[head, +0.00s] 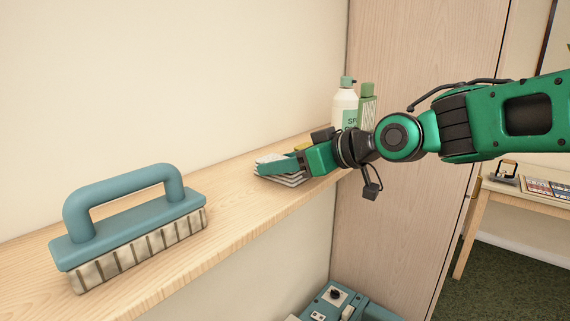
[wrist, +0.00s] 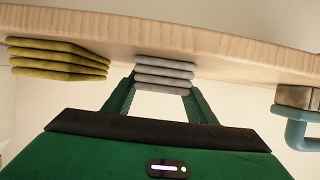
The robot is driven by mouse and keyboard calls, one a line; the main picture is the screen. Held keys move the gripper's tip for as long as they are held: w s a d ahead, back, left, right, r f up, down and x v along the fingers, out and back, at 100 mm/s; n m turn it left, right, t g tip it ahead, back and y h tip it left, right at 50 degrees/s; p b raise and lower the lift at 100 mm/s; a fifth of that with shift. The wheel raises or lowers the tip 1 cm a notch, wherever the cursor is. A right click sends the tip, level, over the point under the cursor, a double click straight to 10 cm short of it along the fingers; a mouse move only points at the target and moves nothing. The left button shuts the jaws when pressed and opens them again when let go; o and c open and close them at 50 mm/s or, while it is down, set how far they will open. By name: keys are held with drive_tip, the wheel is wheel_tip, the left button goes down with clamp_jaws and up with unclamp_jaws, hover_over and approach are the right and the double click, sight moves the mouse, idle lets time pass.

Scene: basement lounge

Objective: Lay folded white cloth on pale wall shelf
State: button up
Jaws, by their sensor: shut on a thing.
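The folded white cloth (head: 290,181) is a small layered stack with grey edges, held at the pale wall shelf (head: 235,222). My gripper (head: 272,168) is shut on it, with the fingers along its two sides. In the wrist view the white cloth (wrist: 165,73) sits between the fingertips of my gripper (wrist: 162,90), against the shelf (wrist: 220,48), which appears upside down there. I cannot tell whether the cloth's underside fully rests on the shelf. My gripper hides part of the cloth in the head view.
A blue-handled brush (head: 130,225) stands on the shelf at the left. A folded yellow cloth (wrist: 58,60) lies beside the white one. A white spray bottle (head: 345,105) and a green bottle (head: 367,105) stand at the far end, by a wooden cabinet (head: 415,130). The shelf between brush and cloth is clear.

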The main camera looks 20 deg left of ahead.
drive_tip(key=o, duration=1.1)
drive_tip(key=shift+c, duration=0.2)
drive_tip(key=shift+d+r, duration=0.1)
drive_tip(key=v, duration=1.1)
drive_tip(key=shift+s+d, duration=0.2)
drive_tip(key=shift+d, duration=0.1)
